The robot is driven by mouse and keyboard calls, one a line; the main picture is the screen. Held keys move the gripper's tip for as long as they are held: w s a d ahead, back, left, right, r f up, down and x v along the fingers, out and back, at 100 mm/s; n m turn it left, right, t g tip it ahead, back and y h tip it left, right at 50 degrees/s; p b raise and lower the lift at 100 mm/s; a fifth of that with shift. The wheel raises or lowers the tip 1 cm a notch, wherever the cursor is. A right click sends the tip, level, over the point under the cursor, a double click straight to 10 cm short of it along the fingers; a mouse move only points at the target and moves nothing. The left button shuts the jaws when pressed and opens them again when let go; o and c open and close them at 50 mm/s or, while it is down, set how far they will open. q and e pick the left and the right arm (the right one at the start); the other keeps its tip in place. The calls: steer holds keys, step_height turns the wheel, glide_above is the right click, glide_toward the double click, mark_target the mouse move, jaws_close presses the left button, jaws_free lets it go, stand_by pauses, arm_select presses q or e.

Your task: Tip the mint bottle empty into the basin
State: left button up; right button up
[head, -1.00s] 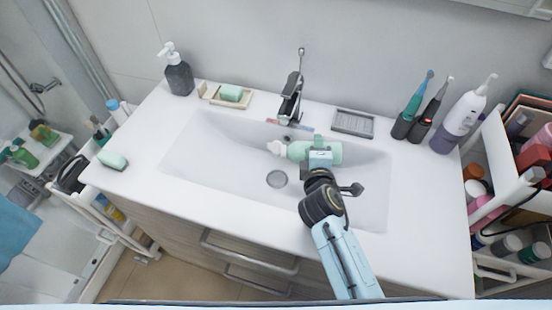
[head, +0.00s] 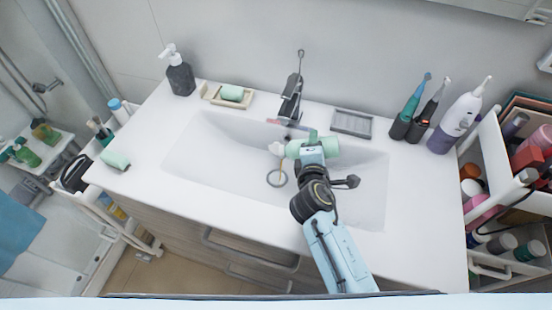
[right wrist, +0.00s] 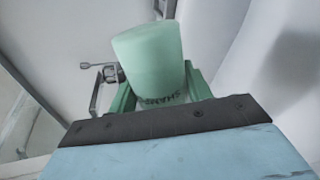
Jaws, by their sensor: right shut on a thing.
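The mint bottle (head: 328,146) lies on its side in the air over the basin (head: 215,150). Its white pump end points left, a little downward. A thin pale streak shows between the white end and the round drain (head: 277,178); pouring liquid is likely but small to see. My right gripper (head: 311,142) is shut around the bottle's middle. In the right wrist view the bottle (right wrist: 150,60) shows its blunt mint base and part of its dark lettering, between the fingers (right wrist: 162,92). My left gripper is out of view.
The faucet (head: 291,98) stands behind the basin, close to the bottle. A grey soap dish (head: 352,121), toothbrushes (head: 413,110) and a purple-white bottle (head: 460,118) stand at right. A dark dispenser (head: 179,76) and a green soap (head: 232,92) are at left. The basin's left part is clear.

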steer(key=shift+a+r+n+h+p, duration=0.3)
steer(key=shift+r+n+p, duration=0.15)
steer(key=shift+r+n, duration=0.15)
steer(key=shift+a+r+n+h+p, duration=0.3)
steer(key=shift+a+r+n+p, duration=0.1)
steer(key=shift+r+n, duration=0.15)
stand_by(0.6)
steer(key=shift+w+a+r+n+h+p, duration=0.1)
steer(key=shift+a+r+n+h+p, duration=0.4)
steer(key=shift+n, duration=0.35)
stand_by(1.2)
stand_by(1.7)
